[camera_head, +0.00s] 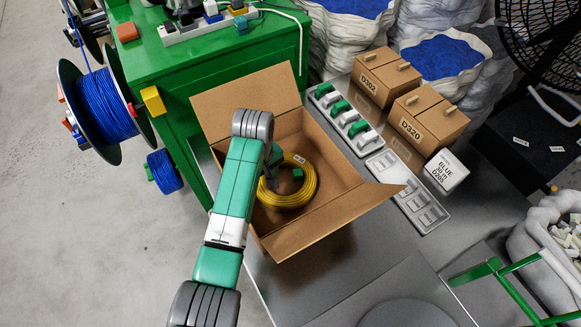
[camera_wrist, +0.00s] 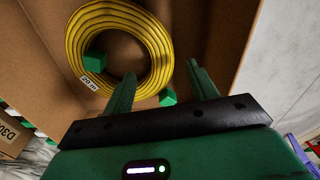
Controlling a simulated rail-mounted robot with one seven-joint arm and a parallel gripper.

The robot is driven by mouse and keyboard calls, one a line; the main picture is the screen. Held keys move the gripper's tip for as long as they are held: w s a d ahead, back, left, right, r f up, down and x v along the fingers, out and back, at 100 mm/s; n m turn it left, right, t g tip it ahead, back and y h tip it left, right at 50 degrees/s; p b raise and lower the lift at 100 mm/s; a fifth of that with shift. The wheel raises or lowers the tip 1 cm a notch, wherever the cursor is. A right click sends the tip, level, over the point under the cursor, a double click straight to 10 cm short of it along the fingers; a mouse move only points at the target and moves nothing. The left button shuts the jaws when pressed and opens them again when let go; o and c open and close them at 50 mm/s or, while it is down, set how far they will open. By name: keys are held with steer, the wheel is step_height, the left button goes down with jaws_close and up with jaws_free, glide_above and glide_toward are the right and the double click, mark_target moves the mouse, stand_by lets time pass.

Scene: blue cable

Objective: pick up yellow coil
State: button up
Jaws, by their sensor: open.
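The yellow coil (camera_head: 305,190) lies flat in the open cardboard box (camera_head: 338,205), bound with green clips and carrying a small white label. In the head view my arm hides its left part. In the wrist view the coil (camera_wrist: 82,35) is at the upper left, with the white label and a green clip on its near side. My gripper (camera_wrist: 160,80) is open, and its two green fingers point toward the coil's right side. The left finger overlaps the ring's lower right edge in the picture. In the head view my arm mostly hides the gripper.
The box's raised flaps surround the coil. A grey tray (camera_head: 345,118) with green and white pieces and closed boxes, one marked D320 (camera_head: 428,118), stand to the right. A green cabinet (camera_head: 225,60) is behind. A blue cable reel (camera_head: 103,105) stands at the left.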

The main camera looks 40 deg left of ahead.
mark_target(265, 192)
steer(key=shift+s+f, duration=0.2)
steer(key=shift+d+f, duration=0.15)
step_height(265, 192, down, 2)
steer(key=shift+f+b, duration=0.1)
steer(key=shift+b, duration=0.55)
step_height(265, 192, down, 6)
steer(key=b, duration=0.3)
steer(key=shift+w+r, duration=0.15)
steer(key=shift+r, duration=0.2)
jaws_close()
